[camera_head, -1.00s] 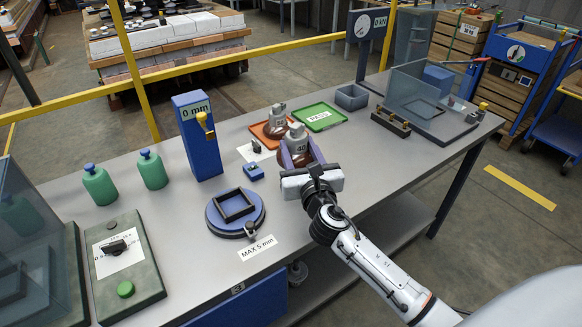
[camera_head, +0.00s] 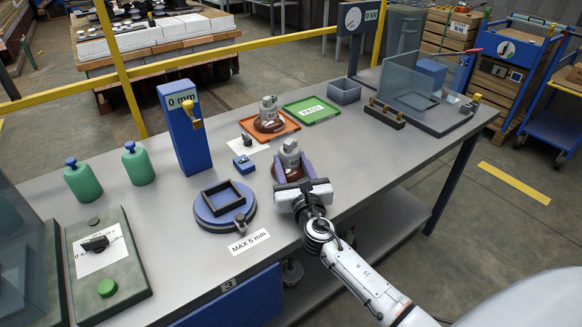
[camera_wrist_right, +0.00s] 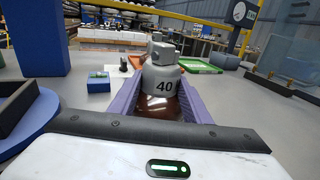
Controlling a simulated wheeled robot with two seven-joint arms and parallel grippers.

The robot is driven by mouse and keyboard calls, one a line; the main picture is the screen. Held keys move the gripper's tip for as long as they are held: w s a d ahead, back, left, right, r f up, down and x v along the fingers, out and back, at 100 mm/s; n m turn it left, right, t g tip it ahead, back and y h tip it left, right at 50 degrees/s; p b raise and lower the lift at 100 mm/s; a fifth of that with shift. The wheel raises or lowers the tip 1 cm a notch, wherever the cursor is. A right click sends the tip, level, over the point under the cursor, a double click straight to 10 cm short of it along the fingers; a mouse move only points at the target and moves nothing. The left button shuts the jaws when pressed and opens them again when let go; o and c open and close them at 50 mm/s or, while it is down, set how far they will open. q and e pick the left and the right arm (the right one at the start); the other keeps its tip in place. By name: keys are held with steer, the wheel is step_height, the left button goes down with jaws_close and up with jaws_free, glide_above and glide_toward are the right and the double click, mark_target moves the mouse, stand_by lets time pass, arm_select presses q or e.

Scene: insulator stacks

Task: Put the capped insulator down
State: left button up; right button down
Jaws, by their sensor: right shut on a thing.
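The capped insulator (camera_head: 289,155) has a grey metal cap marked 40 and a glossy brown body. My right gripper (camera_head: 291,170) is shut on it, with a purple finger on either side of the brown body. It stands upright over the bench, right of the round blue turntable. In the right wrist view the insulator (camera_wrist_right: 162,84) sits between the purple fingers (camera_wrist_right: 158,100). Its underside is hidden, so I cannot tell whether it touches the bench. A second capped insulator (camera_head: 268,112) stands on the orange tray (camera_head: 288,122). My left gripper is out of view.
The round blue turntable (camera_head: 212,218) with a black square frame is left of my right gripper. A small blue block (camera_head: 243,164) and a blue 0 mm post (camera_head: 184,140) stand behind it. The green PASS tray (camera_head: 329,117) and grey bin (camera_head: 344,91) are farther back.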

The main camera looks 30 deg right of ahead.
steer(key=shift+r, duration=0.15)
steer(key=c, duration=1)
jaws_free()
